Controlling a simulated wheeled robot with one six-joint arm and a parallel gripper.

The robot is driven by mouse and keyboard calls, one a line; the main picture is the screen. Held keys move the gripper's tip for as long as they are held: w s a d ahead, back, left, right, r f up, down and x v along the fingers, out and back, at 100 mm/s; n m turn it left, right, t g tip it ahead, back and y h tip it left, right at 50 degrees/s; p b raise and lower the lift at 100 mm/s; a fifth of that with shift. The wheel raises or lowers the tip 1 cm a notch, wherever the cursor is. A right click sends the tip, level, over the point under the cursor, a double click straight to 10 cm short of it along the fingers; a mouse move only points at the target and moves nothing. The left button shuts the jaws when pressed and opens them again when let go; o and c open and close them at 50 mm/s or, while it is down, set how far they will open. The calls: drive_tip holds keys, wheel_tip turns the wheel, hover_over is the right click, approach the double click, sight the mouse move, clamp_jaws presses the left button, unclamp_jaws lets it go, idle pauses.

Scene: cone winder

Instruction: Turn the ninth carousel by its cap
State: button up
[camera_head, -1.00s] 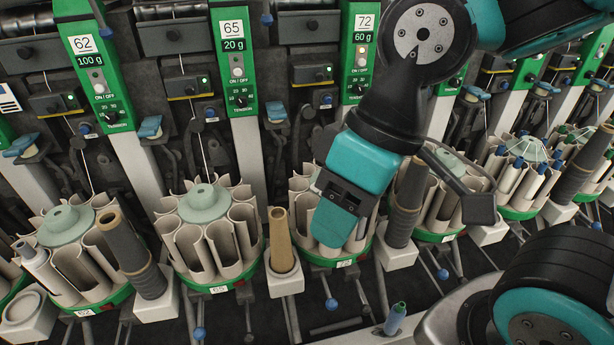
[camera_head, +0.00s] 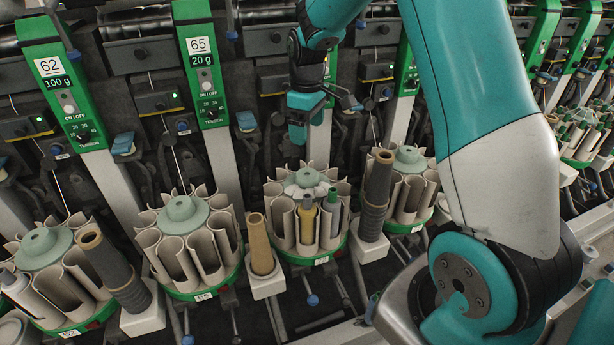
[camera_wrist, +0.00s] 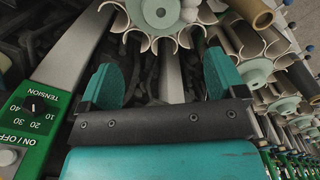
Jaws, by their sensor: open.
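Several round carousels of beige open tubes on green bases stand in a row, most with a pale green cap. I cannot tell which one is the ninth. My gripper (camera_head: 298,130) is open and empty, raised above and behind a carousel (camera_head: 334,232) with a pale cap (camera_head: 306,179) and a yellow and a green-tipped bobbin in its tubes. In the wrist view, both teal fingers of my gripper (camera_wrist: 163,82) are spread with nothing between them.
Green panels (camera_head: 203,70) and winder parts crowd behind. In the wrist view, a tension panel (camera_wrist: 40,120) is close on the left.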

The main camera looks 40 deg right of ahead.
sight(307, 174)
wheel_tip(307, 174, down, 15)
drive_tip(key=shift+f+p, duration=0.2)
drive_tip(key=shift+p, duration=0.75)
drive_tip(key=shift+c, duration=0.4)
drive_tip(key=c, duration=1.2)
drive_tip(key=shift+a, duration=0.1)
